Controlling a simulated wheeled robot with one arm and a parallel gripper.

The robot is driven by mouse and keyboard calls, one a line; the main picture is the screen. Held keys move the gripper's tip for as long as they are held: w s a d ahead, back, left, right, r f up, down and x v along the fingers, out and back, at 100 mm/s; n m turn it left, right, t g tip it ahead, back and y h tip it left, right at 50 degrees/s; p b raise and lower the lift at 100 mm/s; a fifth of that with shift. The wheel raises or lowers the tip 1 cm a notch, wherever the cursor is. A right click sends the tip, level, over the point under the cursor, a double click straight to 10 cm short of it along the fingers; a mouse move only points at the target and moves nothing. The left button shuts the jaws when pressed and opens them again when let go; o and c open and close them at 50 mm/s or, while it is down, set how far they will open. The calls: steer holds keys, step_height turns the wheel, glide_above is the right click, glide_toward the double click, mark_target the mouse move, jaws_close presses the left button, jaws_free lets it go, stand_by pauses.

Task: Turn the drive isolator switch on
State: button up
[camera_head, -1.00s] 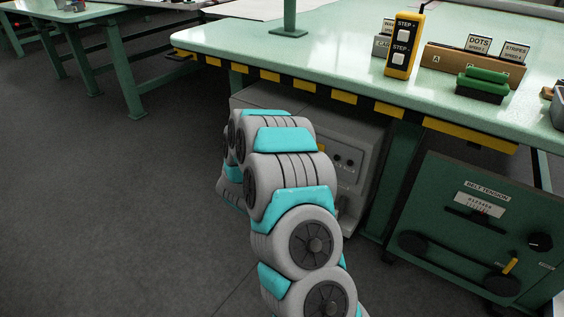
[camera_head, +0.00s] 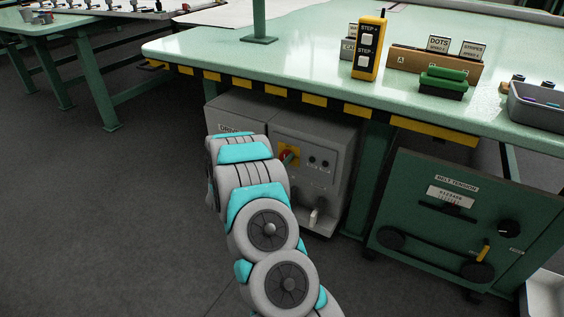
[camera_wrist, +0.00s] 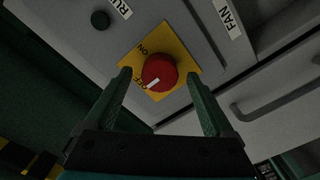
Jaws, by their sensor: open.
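The drive isolator switch is a round red knob (camera_wrist: 159,72) on a yellow plate (camera_wrist: 183,62) marked ON and OFF. In the wrist view its white pointer mark lies on the OFF side. The switch plate (camera_head: 284,150) also shows in the head view, on the front of a grey cabinet (camera_head: 318,135) under the table, partly covered by my arm. My gripper (camera_wrist: 160,76) is open, with one green finger on each side of the knob. I cannot tell whether the fingers touch it. In the head view my arm hides most of the gripper.
The green table (camera_head: 300,60) with its yellow and black edge overhangs the cabinet. A green belt tension unit (camera_head: 415,185) stands to the right. In the wrist view a dark button (camera_wrist: 100,20) and RUN and FAN labels are near the switch. Open floor lies left.

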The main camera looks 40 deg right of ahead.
steer(key=shift+w+d, duration=0.1)
steer(key=shift+c, duration=0.2)
steer(key=c, duration=1.3)
steer(key=shift+m, duration=0.4)
steer(key=shift+m+b, duration=6.95)
steer(key=shift+m, duration=1.75)
steer(key=shift+r, duration=0.1)
